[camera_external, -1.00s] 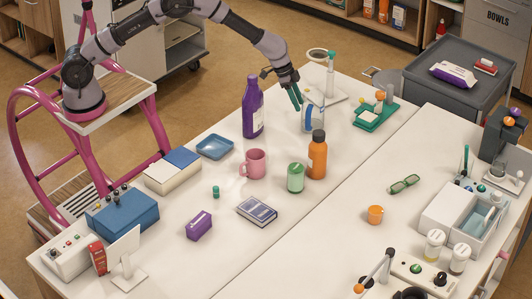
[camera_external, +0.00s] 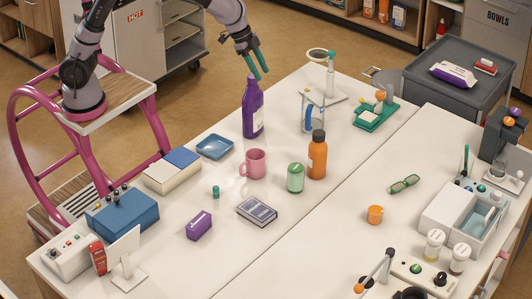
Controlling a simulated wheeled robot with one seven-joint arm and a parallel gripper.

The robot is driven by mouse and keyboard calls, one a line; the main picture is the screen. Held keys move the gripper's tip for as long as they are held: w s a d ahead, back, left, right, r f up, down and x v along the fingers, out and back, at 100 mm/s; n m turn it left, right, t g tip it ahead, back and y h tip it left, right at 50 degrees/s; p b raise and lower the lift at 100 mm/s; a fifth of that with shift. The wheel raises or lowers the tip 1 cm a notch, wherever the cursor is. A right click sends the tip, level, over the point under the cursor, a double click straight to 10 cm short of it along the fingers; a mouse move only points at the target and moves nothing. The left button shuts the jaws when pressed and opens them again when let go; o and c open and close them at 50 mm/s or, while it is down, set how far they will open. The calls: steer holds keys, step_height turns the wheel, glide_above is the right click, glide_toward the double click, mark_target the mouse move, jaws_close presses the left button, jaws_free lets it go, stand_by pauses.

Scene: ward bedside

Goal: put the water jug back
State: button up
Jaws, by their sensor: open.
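The water jug (camera_external: 309,118) looks like a clear vessel with a blue part, standing upright on the white table near its back edge. It is behind the orange bottle (camera_external: 317,158) and in front of a stand with a ring. My gripper (camera_external: 262,76) is open and empty, with its teal fingers pointing down. It is to the left of the jug and higher, apart from it. In the picture its fingertips are just above the cap of the purple bottle (camera_external: 253,110); whether they touch cannot be told.
A ring stand (camera_external: 331,75) and a green stand (camera_external: 376,114) are near the jug. A pink mug (camera_external: 252,163), a green can (camera_external: 295,178) and a blue tray (camera_external: 215,147) stand nearer the front.

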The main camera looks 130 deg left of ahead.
steer(key=s+d+r+m, duration=0.1)
steer(key=s+d+r, duration=0.35)
steer(key=d, duration=0.25)
steer(key=s+d+r+m+t, duration=0.1)
steer(key=s+d+r, duration=0.35)
steer(key=d, duration=0.25)
steer(key=s+d+r+m, duration=0.1)
steer(key=s+d+r, duration=0.3)
steer(key=s+d, duration=0.25)
steer(key=s+d+f+m, duration=0.1)
steer(key=s+d, duration=0.3)
steer(key=s, duration=0.4)
steer(key=s+d+m+t, duration=0.1)
steer(key=s+d, duration=0.4)
steer(key=s, duration=0.3)
steer(key=shift+s+d+f+m+t, duration=0.15)
steer(key=shift+s+f+m+t, duration=0.15)
steer(key=shift+s+f, duration=0.1)
